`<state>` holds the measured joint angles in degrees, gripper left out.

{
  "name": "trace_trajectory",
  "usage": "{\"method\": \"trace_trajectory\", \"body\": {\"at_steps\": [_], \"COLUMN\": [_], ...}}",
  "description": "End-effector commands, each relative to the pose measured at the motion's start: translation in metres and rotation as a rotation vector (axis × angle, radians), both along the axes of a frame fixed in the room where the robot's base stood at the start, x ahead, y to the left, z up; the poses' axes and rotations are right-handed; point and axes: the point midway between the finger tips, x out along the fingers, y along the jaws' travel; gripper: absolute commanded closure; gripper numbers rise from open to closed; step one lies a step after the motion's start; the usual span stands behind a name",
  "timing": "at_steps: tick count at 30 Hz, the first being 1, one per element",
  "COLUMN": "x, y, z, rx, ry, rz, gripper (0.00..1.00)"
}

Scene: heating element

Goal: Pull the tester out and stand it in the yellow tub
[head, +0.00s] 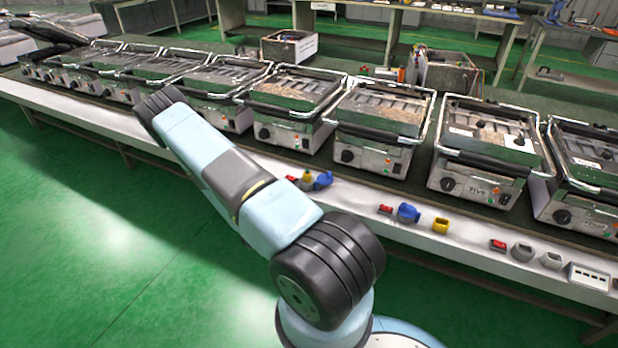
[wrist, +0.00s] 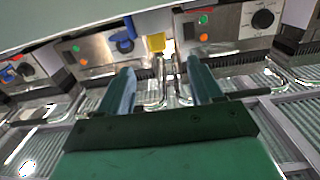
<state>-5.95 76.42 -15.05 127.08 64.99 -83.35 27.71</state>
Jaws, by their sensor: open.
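My gripper (wrist: 160,66) shows in the wrist view with its two blue-grey fingers apart and nothing between them. A small yellow tub-like piece (wrist: 157,41) is just beyond the fingertips, beside a blue piece (wrist: 125,44), in front of a steel grill. In the head view, one yellow piece (head: 440,226) stands on the white bench ledge right of a blue piece (head: 407,212). Another yellow piece (head: 307,175) is farther left by a second blue piece (head: 323,180). I cannot tell which is the tub. I cannot pick out the tester. My gripper is not visible in the head view.
A row of steel contact grills (head: 382,125) fills the bench. Red switches, grey sockets and a white multi-socket block (head: 590,277) lie along the front ledge (head: 460,238). Open boxes (head: 447,75) stand behind the grills. The green floor in front is clear.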

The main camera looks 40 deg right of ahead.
Motion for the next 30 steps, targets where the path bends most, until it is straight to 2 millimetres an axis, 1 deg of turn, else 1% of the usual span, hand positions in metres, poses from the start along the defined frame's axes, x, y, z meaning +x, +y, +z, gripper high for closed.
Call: {"method": "trace_trajectory", "body": {"at_steps": [3,7,15,19,21,28,30], "x": [-0.006,-0.003,0.014,0.022,0.024,0.028,0.031], "y": [-0.003,-0.013,-0.055,-0.071,-0.077,-0.085,-0.090], "z": [-0.003,-0.003,-0.003,-0.003,-0.003,-0.003,-0.003], "rx": [-0.033,-0.041,-0.040,-0.039,-0.040,-0.039,-0.038], "ry": [0.003,0.000,0.000,0.001,0.002,0.002,0.001], "rz": [0.002,0.001,0.001,0.003,0.003,0.004,0.003], "gripper": [0.35,0.35,0.35,0.35,0.35,0.35,0.35]}}
